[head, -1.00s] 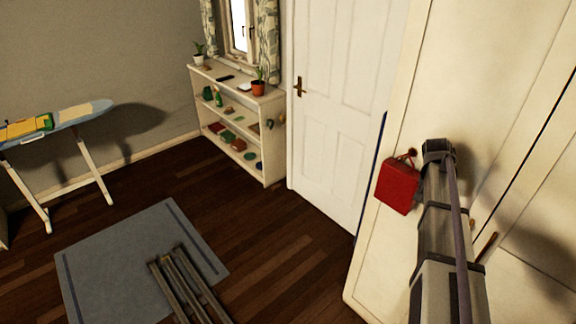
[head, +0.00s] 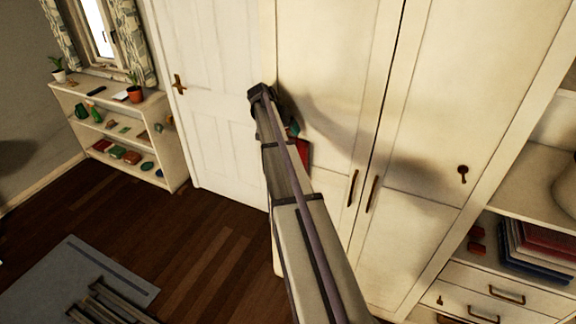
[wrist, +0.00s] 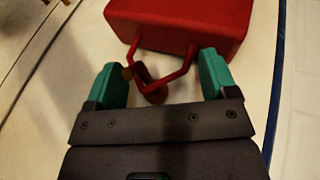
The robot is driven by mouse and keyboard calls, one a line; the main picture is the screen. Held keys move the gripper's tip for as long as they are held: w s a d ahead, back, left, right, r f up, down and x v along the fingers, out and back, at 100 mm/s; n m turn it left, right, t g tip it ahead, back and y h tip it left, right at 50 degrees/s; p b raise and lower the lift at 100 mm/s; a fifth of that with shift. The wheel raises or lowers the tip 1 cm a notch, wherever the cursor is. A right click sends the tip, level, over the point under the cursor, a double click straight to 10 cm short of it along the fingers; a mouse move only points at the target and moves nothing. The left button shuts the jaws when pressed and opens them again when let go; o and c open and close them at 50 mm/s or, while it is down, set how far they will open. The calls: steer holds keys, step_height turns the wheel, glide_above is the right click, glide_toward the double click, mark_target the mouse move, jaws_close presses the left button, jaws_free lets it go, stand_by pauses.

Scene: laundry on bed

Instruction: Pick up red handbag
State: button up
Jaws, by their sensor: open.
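The red handbag (head: 304,153) hangs against the side of the cream wardrobe, mostly hidden behind my arm in the head view. In the wrist view the red handbag (wrist: 185,18) fills the top, with its thin angular handle coming down toward my gripper. My gripper (wrist: 160,65) is open, its two teal fingers on either side of the handle, with gaps between. A brown knob or hook shows at the handle loop, partly in shadow. One teal finger shows beside the bag in the head view (head: 293,128).
The cream wardrobe (head: 420,130) stands close to my arm, with doors and handles. A white door (head: 215,90) and a low shelf (head: 165,140) with small items are to the left.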

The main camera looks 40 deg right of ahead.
steer(key=c, duration=1.3)
